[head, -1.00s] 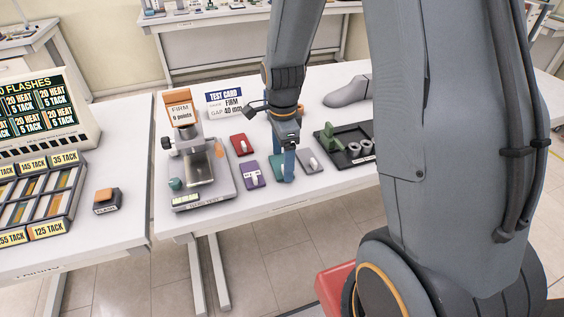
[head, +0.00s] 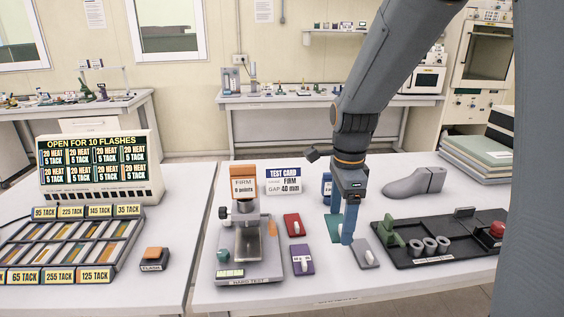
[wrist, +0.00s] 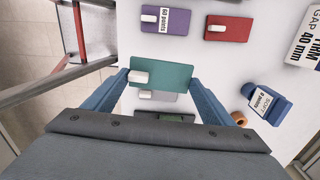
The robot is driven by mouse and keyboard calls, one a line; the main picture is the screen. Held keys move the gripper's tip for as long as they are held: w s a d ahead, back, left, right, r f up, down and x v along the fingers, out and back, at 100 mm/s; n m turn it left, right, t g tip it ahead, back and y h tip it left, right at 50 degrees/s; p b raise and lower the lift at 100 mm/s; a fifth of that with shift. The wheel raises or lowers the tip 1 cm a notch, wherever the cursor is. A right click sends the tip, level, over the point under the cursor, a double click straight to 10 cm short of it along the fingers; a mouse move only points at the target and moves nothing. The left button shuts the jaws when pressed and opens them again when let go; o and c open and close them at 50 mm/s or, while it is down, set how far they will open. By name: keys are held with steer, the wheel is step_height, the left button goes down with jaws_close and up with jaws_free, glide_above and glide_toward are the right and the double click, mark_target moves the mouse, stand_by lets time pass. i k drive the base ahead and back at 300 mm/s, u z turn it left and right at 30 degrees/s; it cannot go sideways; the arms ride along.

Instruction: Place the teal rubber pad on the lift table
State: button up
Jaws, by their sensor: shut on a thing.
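The teal rubber pad (head: 333,229) has a small white tab, seen in the wrist view (wrist: 172,76). My gripper (head: 346,230) points down with its blue fingers shut on the pad's two ends, as the wrist view (wrist: 160,82) shows. The pad looks larger there than its neighbours and covers part of the grey pad, so it seems slightly above the table; the exact height is unclear. The lift table (head: 247,246) is the small metal stage of the hard tester, left of my gripper. No pad is visible on it.
A red pad (head: 292,225) and a purple pad (head: 302,260) lie between tester and gripper. A grey pad (head: 364,253) lies just right. A blue bottle-like item (wrist: 268,103) stands close by. A black tray (head: 440,245) and grey shoe form (head: 414,183) are farther right.

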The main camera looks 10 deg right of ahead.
mark_target(248, 241)
steer(key=k, duration=1)
